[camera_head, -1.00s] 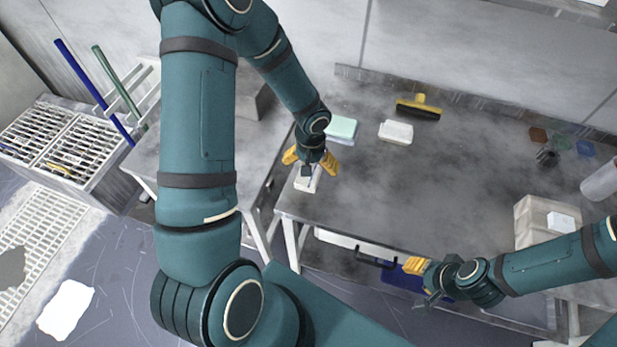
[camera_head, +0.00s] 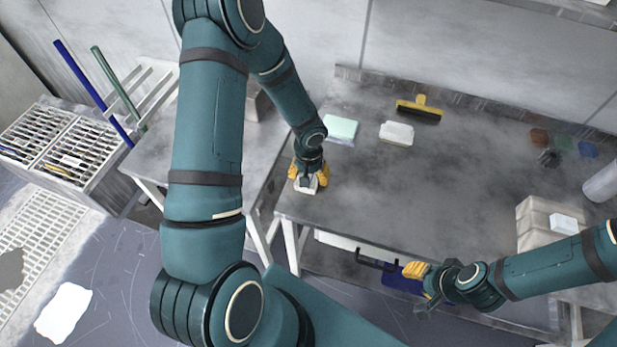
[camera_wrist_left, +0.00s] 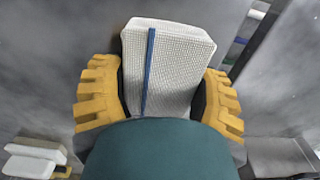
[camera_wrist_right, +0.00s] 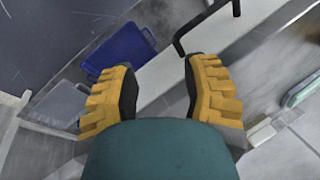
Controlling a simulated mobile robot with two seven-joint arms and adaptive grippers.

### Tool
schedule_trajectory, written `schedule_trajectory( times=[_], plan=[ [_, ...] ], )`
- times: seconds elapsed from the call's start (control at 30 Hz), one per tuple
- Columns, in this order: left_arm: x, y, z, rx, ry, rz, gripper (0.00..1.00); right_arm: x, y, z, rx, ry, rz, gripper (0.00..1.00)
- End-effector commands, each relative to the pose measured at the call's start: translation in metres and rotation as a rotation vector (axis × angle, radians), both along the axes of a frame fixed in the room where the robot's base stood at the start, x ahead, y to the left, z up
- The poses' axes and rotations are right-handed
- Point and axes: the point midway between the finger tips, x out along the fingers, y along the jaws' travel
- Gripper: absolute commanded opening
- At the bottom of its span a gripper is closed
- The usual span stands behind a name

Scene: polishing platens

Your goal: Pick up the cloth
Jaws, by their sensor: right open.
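The cloth (camera_wrist_left: 180,65) is a thick white folded block with a waffle texture and a blue stripe. In the head view it shows (camera_head: 306,188) at the table's left front corner. My left gripper (camera_head: 308,178) is over it, with its yellow fingers pressed against two opposite sides; in the left wrist view the cloth fills the gap between the fingers (camera_wrist_left: 162,100). I cannot tell whether the cloth touches the table. My right gripper (camera_head: 415,272) is open and empty in front of the table edge. It also shows in the right wrist view (camera_wrist_right: 160,90).
The grey table (camera_head: 400,190) is mostly clear in the middle. A pale green-and-white block (camera_head: 341,128), a white block (camera_head: 396,133) and a yellow-handled brush (camera_head: 419,108) lie farther back. A box (camera_head: 537,228) stands at right. A black drawer handle (camera_head: 376,262) is near my right gripper.

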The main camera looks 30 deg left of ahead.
Motion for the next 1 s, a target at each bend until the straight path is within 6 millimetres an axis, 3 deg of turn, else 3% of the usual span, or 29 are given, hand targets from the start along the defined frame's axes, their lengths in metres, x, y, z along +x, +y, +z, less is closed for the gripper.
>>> schedule_trajectory(
  times=[0.37, 0.8, 1.0],
  plan=[
    [0.0, 0.0, 0.005, 0.0, -0.001, 0.001, 0.29, 0.0, 0.0, 0.001, 0.0, -0.001, 0.0, 0.47],
    [0.0, 0.0, 0.08, 0.001, -0.002, 0.0, 0.29, 0.006, -0.001, 0.018, -0.003, -0.012, -0.01, 0.47],
    [0.0, 0.0, 0.099, 0.0, -0.001, 0.0, 0.29, 0.007, -0.001, 0.021, -0.003, -0.015, -0.012, 0.47]
  ],
)
